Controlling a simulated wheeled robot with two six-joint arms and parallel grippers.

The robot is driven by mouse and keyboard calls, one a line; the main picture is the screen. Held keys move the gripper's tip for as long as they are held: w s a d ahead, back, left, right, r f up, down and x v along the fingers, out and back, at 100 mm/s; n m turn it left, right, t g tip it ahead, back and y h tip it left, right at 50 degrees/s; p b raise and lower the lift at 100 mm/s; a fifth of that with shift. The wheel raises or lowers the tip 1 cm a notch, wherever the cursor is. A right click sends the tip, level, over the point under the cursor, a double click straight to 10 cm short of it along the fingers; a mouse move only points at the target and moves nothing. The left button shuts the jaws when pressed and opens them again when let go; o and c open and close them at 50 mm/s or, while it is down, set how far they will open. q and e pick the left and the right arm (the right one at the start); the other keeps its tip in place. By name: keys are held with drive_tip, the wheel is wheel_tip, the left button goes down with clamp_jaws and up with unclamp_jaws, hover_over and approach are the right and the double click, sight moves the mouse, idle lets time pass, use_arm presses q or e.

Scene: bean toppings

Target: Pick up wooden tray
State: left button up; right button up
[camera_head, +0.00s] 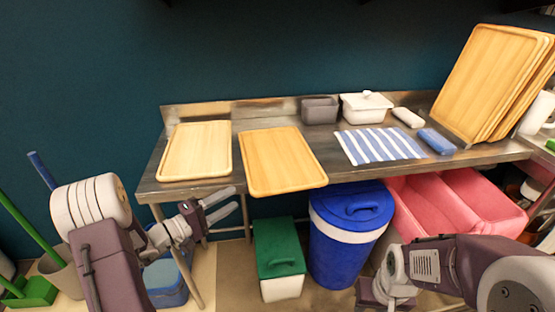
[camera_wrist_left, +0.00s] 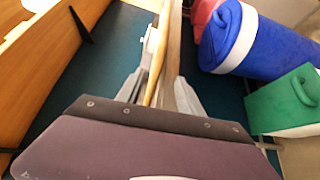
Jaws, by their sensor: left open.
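Two light wooden trays lie on the metal table in the head view. The left tray (camera_head: 195,150) lies flat near the table's left end. The middle tray (camera_head: 282,160) sticks out past the front edge. My left gripper (camera_head: 236,199) is open, with its fingertips close to the middle tray's left front side. In the left wrist view, a wooden edge (camera_wrist_left: 154,92) seen edge-on runs between the open fingers; I cannot tell whether they touch it. My right gripper (camera_head: 376,294) is at the bottom edge of the head view, its fingers not showing.
More wooden trays (camera_head: 490,80) lean upright at the right. A striped cloth (camera_head: 380,146), grey container (camera_head: 320,110) and white lidded box (camera_head: 366,107) stand on the table (camera_head: 230,180). Below are a green-lidded bin (camera_head: 280,250), a blue bin (camera_head: 345,235) and pink crates (camera_head: 460,205).

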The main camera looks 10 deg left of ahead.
use_arm(q)
drive_tip(key=x, duration=0.5)
drive_tip(key=shift+w+d+r, duration=0.25)
drive_tip(key=shift+d+r, duration=0.1)
drive_tip(key=shift+s, duration=0.1)
clamp_jaws()
idle(1.0)
